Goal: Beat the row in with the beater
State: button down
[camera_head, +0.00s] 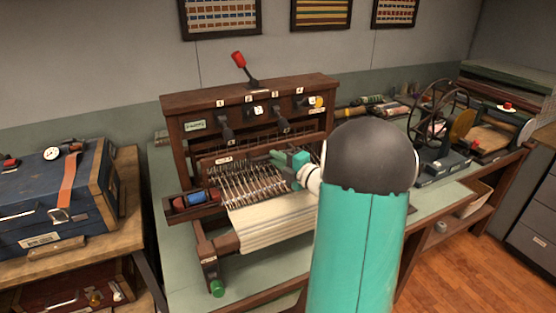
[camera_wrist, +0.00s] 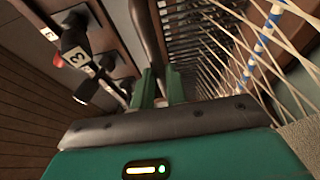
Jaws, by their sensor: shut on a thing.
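The loom (camera_head: 180,140) stands on a green-topped bench. Its beater (camera_head: 212,162) is a dark wooden rail with a small label, lying across the warp threads (camera_head: 250,186). Cream cloth (camera_head: 270,222) lies in front of the threads. My gripper (camera_head: 281,160) is at the right part of the beater, partly hidden by my arm. In the wrist view my gripper (camera_wrist: 160,85) is shut on the dark rail of the beater (camera_wrist: 147,38). The warp threads (camera_wrist: 205,50) run beside it, with a blue and white strip (camera_wrist: 258,48) across them. The row's edge at the cloth is too small to judge.
Black levers with number tags (camera_head: 226,130) stick out of the loom's front, close to my gripper in the wrist view (camera_wrist: 75,40). A tray of coloured shuttles (camera_head: 190,200) sits at the loom's left. A blue chest (camera_head: 50,195) stands further left. A wheel device (camera_head: 437,110) is at right.

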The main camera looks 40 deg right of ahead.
jog(key=s+a, duration=0.3)
jog(key=s, duration=0.8)
dwell(0.7)
jog(key=shift+a, duration=0.1)
jog(key=w+d, duration=0.3)
jog(key=w, duration=0.7)
jog(key=shift+w, duration=0.3)
jog(key=c, duration=1)
grip_release()
